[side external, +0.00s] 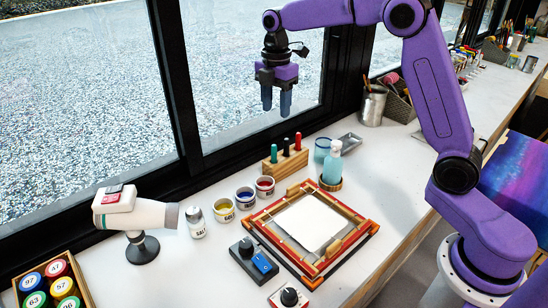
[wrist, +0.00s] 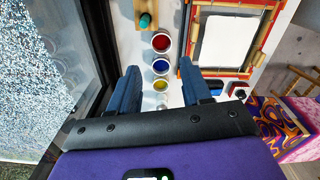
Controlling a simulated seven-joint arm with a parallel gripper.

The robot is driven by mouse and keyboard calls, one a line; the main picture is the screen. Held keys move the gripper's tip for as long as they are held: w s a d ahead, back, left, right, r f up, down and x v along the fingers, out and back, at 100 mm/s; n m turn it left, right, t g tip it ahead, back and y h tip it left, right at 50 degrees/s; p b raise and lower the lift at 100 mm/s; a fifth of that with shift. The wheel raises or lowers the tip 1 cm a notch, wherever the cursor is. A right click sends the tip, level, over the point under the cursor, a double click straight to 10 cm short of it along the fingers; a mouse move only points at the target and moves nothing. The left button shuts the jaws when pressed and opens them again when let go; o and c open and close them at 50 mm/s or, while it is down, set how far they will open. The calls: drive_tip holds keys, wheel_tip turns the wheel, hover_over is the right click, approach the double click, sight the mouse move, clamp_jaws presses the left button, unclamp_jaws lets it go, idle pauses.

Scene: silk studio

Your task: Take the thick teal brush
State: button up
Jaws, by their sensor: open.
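The teal brush (side external: 274,153) stands upright in a wooden block (side external: 284,162), at the left of a row with a black one (side external: 286,146) and a red one (side external: 298,141). In the wrist view the teal brush (wrist: 145,20) shows near the top, seen from above on the wooden block (wrist: 146,12); the other two are out of that view. My gripper (side external: 276,108) is open and empty, pointing down, high above the table by the window. In the wrist view my gripper's two blue fingers (wrist: 159,70) are spread apart, with nothing held between them.
Paint pots (side external: 245,198) and a wooden frame with a white sheet (side external: 310,222) lie in front of the block. The window frame (side external: 240,145) runs close behind.

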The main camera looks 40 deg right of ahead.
drive_tip(key=w+d, duration=0.2)
approach(274, 153)
drive_tip(key=shift+n, duration=0.4)
drive_tip(key=f, duration=0.2)
drive_tip(key=d+f, duration=0.1)
drive_tip(key=f, duration=0.2)
drive_tip(key=shift+w+d+f, duration=0.15)
drive_tip(key=shift+w, duration=0.05)
drive_tip(key=shift+w+a+f, duration=0.1)
drive_tip(key=shift+a+f, duration=0.1)
drive_tip(key=shift+f, duration=1.1)
drive_tip(key=shift+w+a+f, duration=0.1)
drive_tip(key=shift+a+f, duration=0.1)
drive_tip(key=shift+f, duration=1.1)
clamp_jaws()
